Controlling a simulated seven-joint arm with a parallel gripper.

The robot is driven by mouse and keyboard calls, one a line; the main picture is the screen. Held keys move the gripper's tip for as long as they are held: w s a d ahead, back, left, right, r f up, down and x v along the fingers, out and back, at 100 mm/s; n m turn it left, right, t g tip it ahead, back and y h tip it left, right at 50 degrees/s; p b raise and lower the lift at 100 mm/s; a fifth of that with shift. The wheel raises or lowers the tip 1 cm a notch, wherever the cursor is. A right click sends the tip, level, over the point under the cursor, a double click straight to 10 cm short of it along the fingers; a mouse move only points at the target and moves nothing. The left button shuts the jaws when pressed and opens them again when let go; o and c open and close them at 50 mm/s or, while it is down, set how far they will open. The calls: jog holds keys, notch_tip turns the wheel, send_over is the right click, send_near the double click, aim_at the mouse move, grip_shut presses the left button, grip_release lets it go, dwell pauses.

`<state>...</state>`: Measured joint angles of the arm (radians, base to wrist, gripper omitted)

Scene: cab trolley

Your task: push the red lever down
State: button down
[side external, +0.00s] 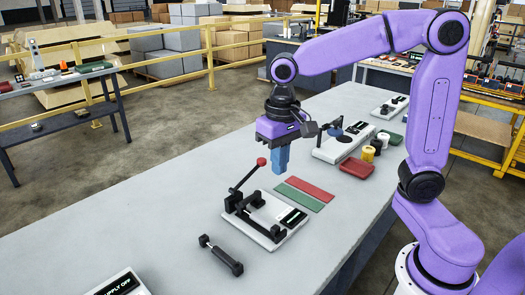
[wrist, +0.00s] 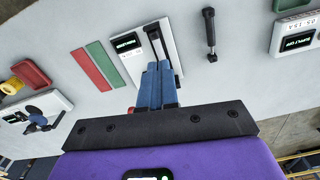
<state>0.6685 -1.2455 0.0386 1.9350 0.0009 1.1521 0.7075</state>
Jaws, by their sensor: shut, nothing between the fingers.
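The lever (side external: 246,175) is a dark rod with a red ball knob (side external: 261,161), raised at a slant from a light base plate (side external: 267,238) on the table. My gripper (side external: 281,172) points down just right of the knob in the side view, its blue fingers shut and empty. A narrow gap shows between fingers and knob there; I cannot tell the depth between them. In the wrist view the shut fingers (wrist: 158,64) overlap the base plate (wrist: 137,55) and hide most of the lever. Small bits of red show beside the fingers.
Flat red (side external: 312,190) and green (side external: 299,197) strips lie beside the plate. A dark handled cylinder (side external: 221,256) lies in front. A red tray (side external: 356,168), yellow and dark pots and another device (side external: 345,142) stand behind.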

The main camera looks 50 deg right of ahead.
jog(key=w+d+r+m, duration=0.2)
jog(key=w+d+m, duration=0.3)
jog(key=w+m, duration=0.45)
jog(key=r+m, duration=0.1)
jog(key=m, duration=0.6)
send_over(264, 158)
jog(key=shift+a+r, duration=0.1)
jog(key=shift+a, duration=0.25)
notch_tip(264, 158, down, 14)
jog(key=shift+f, duration=0.1)
jog(key=shift+d+f+y, duration=0.4)
jog(key=shift+f, duration=0.1)
jog(key=shift+d+f+y, duration=0.3)
jog(key=shift+f+y, duration=0.3)
jog(key=shift+f, duration=0.5)
jog(key=shift+d+f+y, duration=0.35)
jog(key=shift+f+y, duration=0.25)
jog(key=shift+f, duration=0.55)
jog(key=shift+d+f+y, duration=0.3)
jog(key=shift+f+y, duration=0.3)
jog(key=shift+f, duration=0.5)
